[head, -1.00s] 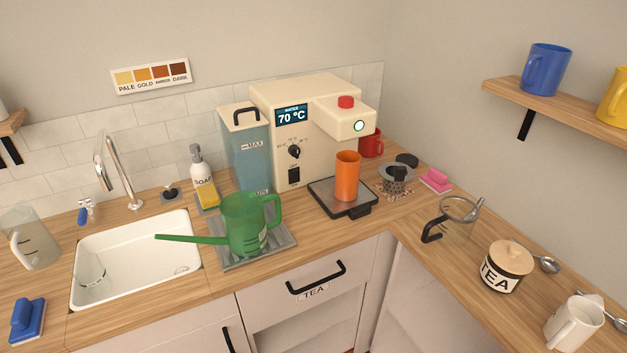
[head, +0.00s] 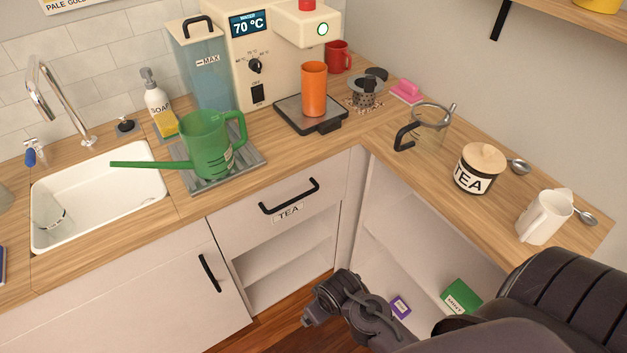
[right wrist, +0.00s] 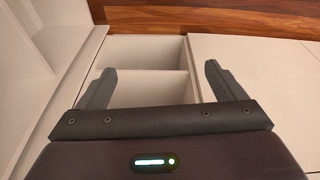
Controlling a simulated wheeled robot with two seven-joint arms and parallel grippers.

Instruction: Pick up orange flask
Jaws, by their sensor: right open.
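The orange flask (head: 314,89) is a plain upright cylinder in the head view. It stands on the dark drip tray (head: 291,117) under the spout of the cream water machine. My right gripper (head: 311,310) is low in front of the cabinets in the head view, well below the counter and far from the flask. In the right wrist view my right gripper (right wrist: 157,82) has its two fingers spread with nothing between them, facing the cabinet fronts. The flask does not show there. My left gripper is in no view.
A green watering can (head: 208,145) stands left of the flask on a grey mat. A red mug (head: 338,57), a black-lidded strainer (head: 366,92) and a glass jug (head: 428,125) stand to its right. The TEA drawer (head: 289,200) is below, above an open cabinet.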

